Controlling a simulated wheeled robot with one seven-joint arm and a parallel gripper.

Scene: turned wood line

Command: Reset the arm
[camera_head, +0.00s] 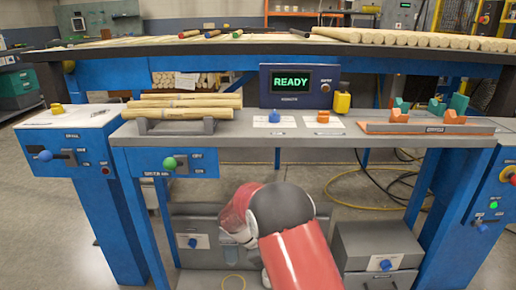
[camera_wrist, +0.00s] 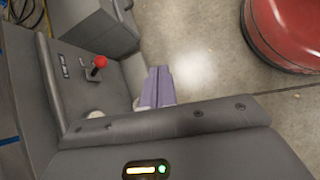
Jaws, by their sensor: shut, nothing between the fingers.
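My arm shows in the head view as a red and dark grey shape, bent low in front of the workbench (camera_head: 330,142). My gripper is hidden behind the arm there. In the wrist view my gripper (camera_wrist: 157,76) shows as two purple fingers side by side, shut with nothing between them. The fingers are beside a grey box (camera_wrist: 95,25) with a red-knobbed lever (camera_wrist: 99,62), over the concrete floor. I cannot tell whether they touch the box.
The bench holds wooden blanks (camera_head: 185,107), a READY display (camera_head: 291,81) and an orange tray (camera_head: 425,128). Grey drawer units stand below, one at the right (camera_head: 378,248). A yellow hose (camera_head: 350,202) lies on the floor. Open floor (camera_wrist: 205,60) shows right of the fingers.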

